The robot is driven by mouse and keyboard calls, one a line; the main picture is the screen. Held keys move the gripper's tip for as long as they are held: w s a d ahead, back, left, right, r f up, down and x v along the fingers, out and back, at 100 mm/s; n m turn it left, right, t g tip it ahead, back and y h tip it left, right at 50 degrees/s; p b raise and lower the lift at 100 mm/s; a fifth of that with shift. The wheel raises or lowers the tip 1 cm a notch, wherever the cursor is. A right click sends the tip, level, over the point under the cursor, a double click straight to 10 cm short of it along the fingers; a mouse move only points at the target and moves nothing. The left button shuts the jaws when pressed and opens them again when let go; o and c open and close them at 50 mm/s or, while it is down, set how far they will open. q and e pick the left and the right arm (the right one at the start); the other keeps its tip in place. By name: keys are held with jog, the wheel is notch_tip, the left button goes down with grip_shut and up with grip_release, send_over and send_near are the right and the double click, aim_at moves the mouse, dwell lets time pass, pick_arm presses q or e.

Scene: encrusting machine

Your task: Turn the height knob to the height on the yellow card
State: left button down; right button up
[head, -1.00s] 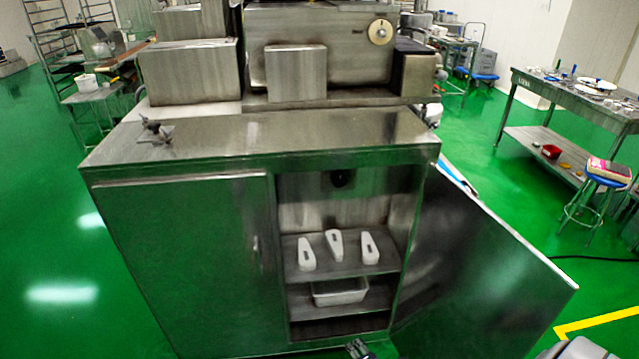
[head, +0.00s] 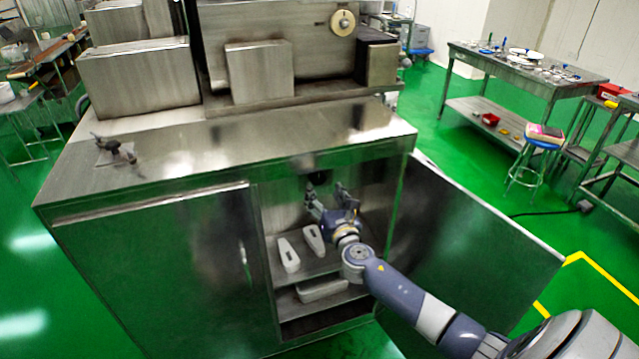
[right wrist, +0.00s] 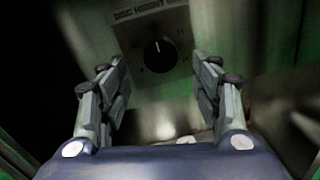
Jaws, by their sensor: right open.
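The black height knob (right wrist: 159,55) is on a plate lettered "DISC HEIGHT" inside the open cabinet, with its white pointer mark near the top. In the head view the knob (head: 320,179) is a small dark shape on the cabinet's back wall, partly hidden. My right gripper (head: 326,190) is inside the cabinet, open and empty. In the right wrist view its fingers (right wrist: 159,80) are spread to either side of the knob, which appears beyond them; I see no contact. I cannot make out a yellow card. My left gripper is out of view.
White paddle-shaped pieces (head: 288,255) stand on the cabinet shelf below my right gripper, above a white tray (head: 322,290). The open cabinet door (head: 475,235) is right of my arm. A cream dial (head: 342,22) is on the machine above.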

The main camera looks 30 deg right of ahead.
aim_at(319, 181)
jog(key=x, duration=0.3)
jog(key=shift+w+d, duration=0.1)
jog(key=shift+w, duration=0.2)
jog(key=shift+w+d, duration=0.1)
jog(key=shift+w, duration=0.6)
jog(key=shift+d, duration=0.1)
jog(key=c, duration=1.1)
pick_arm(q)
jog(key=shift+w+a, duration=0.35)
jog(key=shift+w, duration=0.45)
pick_arm(e)
jog(key=shift+o, duration=0.2)
